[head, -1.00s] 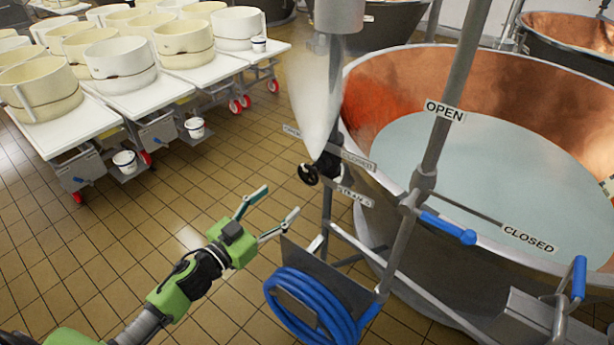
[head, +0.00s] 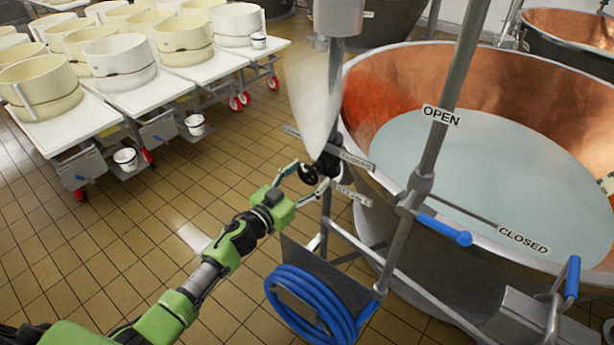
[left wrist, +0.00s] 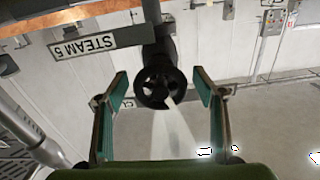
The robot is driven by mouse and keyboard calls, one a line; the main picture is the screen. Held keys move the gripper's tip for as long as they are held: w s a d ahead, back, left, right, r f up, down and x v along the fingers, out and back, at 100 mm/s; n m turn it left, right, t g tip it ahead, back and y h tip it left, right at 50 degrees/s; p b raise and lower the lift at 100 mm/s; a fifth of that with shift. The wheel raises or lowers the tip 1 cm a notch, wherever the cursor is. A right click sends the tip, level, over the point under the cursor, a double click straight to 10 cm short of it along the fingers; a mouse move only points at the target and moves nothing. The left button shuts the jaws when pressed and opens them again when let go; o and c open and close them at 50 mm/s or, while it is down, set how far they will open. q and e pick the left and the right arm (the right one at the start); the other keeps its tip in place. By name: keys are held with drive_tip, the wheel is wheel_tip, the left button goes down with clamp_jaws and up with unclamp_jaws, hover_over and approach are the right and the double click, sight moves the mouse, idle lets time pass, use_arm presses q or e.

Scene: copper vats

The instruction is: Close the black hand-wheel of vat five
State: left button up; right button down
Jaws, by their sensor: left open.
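The black hand-wheel (head: 308,174) sits on a valve on the upright pipe beside the copper vat (head: 400,85). It also shows in the left wrist view (left wrist: 158,84), facing the camera, near a "STEAM 5" sign (left wrist: 80,45) that appears upside down. My left gripper (head: 309,180) is open at the wheel, with one finger on each side of it. In the left wrist view both fingers (left wrist: 161,80) are apart from the rim, with gaps on both sides. White steam (head: 314,95) streams from the valve. My right gripper is out of view.
An "OPEN" lever post with a blue handle (head: 445,229) stands right of the valve. A coiled blue hose (head: 300,305) hangs on a rack below. White tables (head: 150,92) with cream moulds stand at the left. Tiled floor (head: 110,240) between is clear.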

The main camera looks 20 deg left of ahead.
use_arm(q)
drive_tip(key=c, duration=1.1)
drive_tip(key=shift+m, duration=0.3)
drive_tip(key=m, duration=0.3)
drive_tip(key=shift+a+m+b, duration=0.1)
drive_tip(key=shift+m+b, duration=0.2)
drive_tip(key=shift+b, duration=0.05)
drive_tip(key=m+b, duration=0.1)
drive_tip(key=m, duration=0.3)
drive_tip(key=shift+a+m, duration=0.1)
drive_tip(key=shift+m, duration=0.2)
drive_tip(key=m+b, duration=0.1)
drive_tip(key=m, duration=0.3)
drive_tip(key=shift+r, duration=0.1)
drive_tip(key=shift+r+m+b, duration=0.1)
drive_tip(key=shift+m+b, duration=0.3)
drive_tip(key=shift+m, duration=1.7)
